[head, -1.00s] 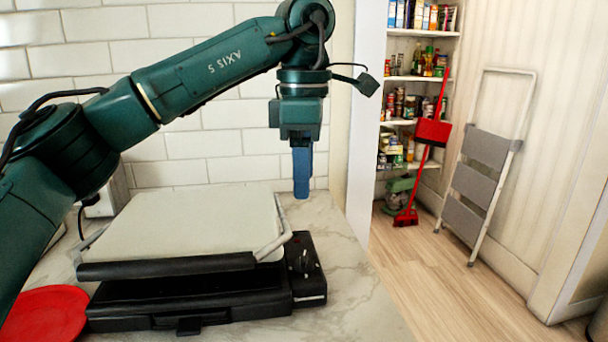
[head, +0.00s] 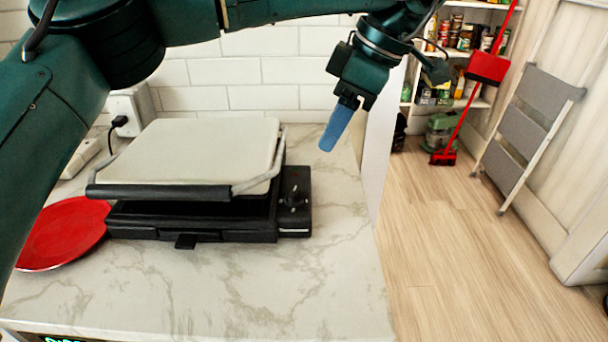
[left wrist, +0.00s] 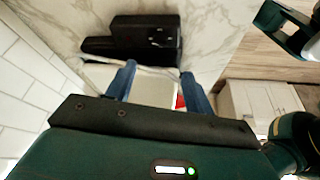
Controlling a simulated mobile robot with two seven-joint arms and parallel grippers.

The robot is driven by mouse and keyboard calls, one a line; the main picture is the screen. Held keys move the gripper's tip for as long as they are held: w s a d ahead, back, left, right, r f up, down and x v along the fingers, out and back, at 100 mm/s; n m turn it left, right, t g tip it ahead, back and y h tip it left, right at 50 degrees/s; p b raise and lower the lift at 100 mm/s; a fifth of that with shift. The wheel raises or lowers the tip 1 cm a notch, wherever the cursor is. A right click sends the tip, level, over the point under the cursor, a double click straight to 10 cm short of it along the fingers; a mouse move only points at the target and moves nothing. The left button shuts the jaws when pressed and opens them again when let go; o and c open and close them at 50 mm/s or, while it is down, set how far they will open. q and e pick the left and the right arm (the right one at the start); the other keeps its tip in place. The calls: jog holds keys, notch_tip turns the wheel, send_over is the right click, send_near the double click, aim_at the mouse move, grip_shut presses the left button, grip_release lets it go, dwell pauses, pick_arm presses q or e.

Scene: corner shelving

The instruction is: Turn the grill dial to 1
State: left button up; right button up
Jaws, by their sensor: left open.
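The grill (head: 190,165) stands on the marble counter, its pale lid lowered over a black base. The grill dial (head: 294,198) is on the black control panel at the base's right side; its setting is too small to read. My left gripper (head: 328,146) is above the counter, up and to the right of the dial, apart from it and empty. In the left wrist view the blue fingers of my left gripper (left wrist: 160,82) are spread apart, with the grill's black panel (left wrist: 165,35) beyond them. My right gripper does not show clearly.
A red plate (head: 62,235) lies left of the grill. A white tiled wall is behind it, with a plugged-in socket (head: 125,115). The front counter is clear. To the right are a wall edge, pantry shelves, a red broom and dustpan (head: 487,68), and a folding step stool (head: 530,125).

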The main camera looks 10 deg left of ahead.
aim_at(296, 193)
pick_arm(q)
jog(key=x, duration=1.3)
jog(key=shift+a, duration=0.15)
jog(key=shift+c, duration=0.5)
jog(key=c, duration=0.9)
jog(key=shift+m, duration=0.3)
jog(key=m, duration=0.1)
jog(key=m+t+b, duration=0.1)
jog(key=m, duration=0.1)
jog(key=m+t, duration=0.1)
jog(key=shift+s+a+f+b, duration=0.1)
jog(key=shift+s+b, duration=0.15)
jog(key=shift+b, duration=0.1)
jog(key=shift+s+a+m+t+h+b, duration=0.1)
jog(key=shift+m+t+h+b, duration=0.25)
jog(key=shift+m, duration=0.75)
jog(key=shift+s+m+t+h+b, duration=0.1)
jog(key=shift+m+t+h+b, duration=0.25)
jog(key=shift+m, duration=0.75)
